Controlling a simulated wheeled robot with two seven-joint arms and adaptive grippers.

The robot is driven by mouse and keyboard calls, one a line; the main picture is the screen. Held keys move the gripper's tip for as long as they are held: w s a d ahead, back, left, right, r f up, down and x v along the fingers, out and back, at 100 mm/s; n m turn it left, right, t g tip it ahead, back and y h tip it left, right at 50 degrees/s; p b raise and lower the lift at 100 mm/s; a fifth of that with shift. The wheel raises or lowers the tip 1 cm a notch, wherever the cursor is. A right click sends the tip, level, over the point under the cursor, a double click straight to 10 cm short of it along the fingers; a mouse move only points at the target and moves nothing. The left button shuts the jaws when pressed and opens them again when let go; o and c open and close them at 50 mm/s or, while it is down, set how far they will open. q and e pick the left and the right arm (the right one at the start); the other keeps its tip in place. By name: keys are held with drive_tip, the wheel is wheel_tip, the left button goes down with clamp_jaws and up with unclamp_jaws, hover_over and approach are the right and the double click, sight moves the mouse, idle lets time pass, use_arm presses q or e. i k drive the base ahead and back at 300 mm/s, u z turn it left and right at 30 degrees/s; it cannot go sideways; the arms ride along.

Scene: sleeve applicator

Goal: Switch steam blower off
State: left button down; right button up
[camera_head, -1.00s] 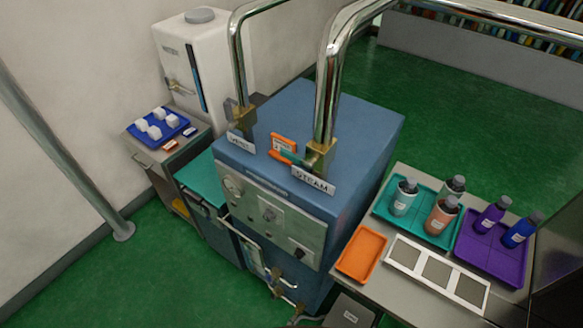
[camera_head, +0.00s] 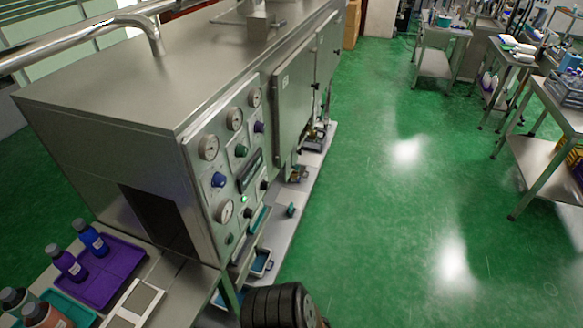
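A large steel machine (camera_head: 125,85) fills the left half of the head view. Its front control panel (camera_head: 228,165) carries several round gauges, a blue knob (camera_head: 219,180), a dark blue knob (camera_head: 258,127), a green knob (camera_head: 241,150) and a dark display strip (camera_head: 250,171). A small green lamp (camera_head: 243,198) glows on the panel. The labels are too small to read, so I cannot tell which control belongs to the steam blower. Neither of my grippers is in view.
A purple tray (camera_head: 112,282) with bottles and part of a teal tray (camera_head: 75,311) sit at the lower left. A black ribbed round thing (camera_head: 272,307) is at the bottom edge. Steel tables (camera_head: 545,165) stand at right. The green floor (camera_head: 390,210) between is clear.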

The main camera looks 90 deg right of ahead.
sight(249, 213)
drive_tip(key=z, duration=2.6)
